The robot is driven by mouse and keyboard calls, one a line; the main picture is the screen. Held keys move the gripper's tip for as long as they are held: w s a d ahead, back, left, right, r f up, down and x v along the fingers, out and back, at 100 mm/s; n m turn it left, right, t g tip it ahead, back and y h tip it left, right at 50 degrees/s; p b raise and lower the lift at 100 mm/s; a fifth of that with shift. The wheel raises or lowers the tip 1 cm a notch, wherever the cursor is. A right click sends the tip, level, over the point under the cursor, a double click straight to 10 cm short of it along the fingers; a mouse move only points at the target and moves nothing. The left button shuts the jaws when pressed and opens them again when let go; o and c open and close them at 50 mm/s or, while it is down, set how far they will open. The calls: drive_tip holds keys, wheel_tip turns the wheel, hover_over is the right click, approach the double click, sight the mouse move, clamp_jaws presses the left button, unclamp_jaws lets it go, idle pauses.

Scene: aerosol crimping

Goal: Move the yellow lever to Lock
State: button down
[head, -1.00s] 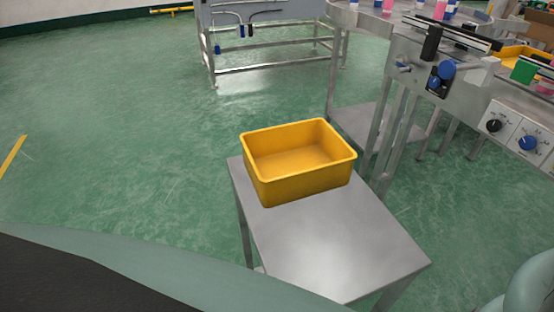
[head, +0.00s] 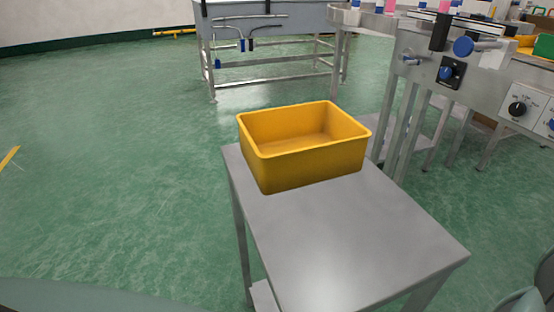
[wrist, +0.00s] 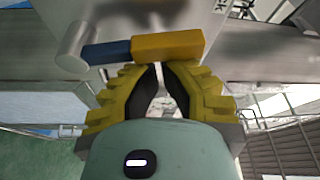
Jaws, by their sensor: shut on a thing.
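The yellow lever (wrist: 168,46) shows in the wrist view as a yellow block with a dark blue section on its left, running to a round metal pivot at the left. It lies nearly level across the picture. My gripper (wrist: 159,66) has yellow ridged fingers with dark inner pads. Its tips come together at the lower edge of the yellow part, and it is shut on the lever. The exact contact is hidden at the tips. The Lock mark cannot be read. Neither the lever nor my gripper shows in the head view.
In the head view a yellow bin (head: 300,167) stands on a metal table (head: 340,240). To the right is a conveyor machine with a knob panel (head: 527,108). A metal-legged bench (head: 270,80) stands behind. Green floor (head: 120,170) is clear on the left.

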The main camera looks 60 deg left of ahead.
drive_tip(key=shift+w+a+n+t+b, duration=0.15)
drive_tip(key=shift+a+n+t+b, duration=0.3)
drive_tip(key=shift+n+b, duration=0.65)
drive_tip(key=shift+w+a+n+t+b, duration=0.15)
drive_tip(key=shift+a+n+b, duration=0.6)
drive_tip(key=shift+b, duration=0.5)
drive_tip(key=shift+d, duration=0.1)
